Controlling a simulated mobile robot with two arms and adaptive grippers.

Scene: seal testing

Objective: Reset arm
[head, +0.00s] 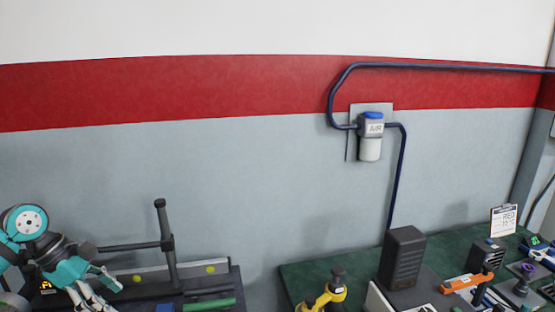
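My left arm comes in at the lower left of the head view, with teal and dark grey links and a round white-faced joint. My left gripper (97,294) is at the bottom edge, with pale fingers pointing down and to the right. The picture's lower edge cuts off part of it, so I cannot tell whether it is open or shut. Nothing can be seen held in it. It is in front of the left end of a dark bench fixture (225,287). My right gripper does not show.
A dark T-shaped handle (166,240) stands on the fixture, close right of my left gripper. A green-topped table (296,280) at right holds a black box (402,257), a yellow-and-black tool (328,295) and an orange-and-black tool (466,283). An air unit (370,146) hangs on the wall.

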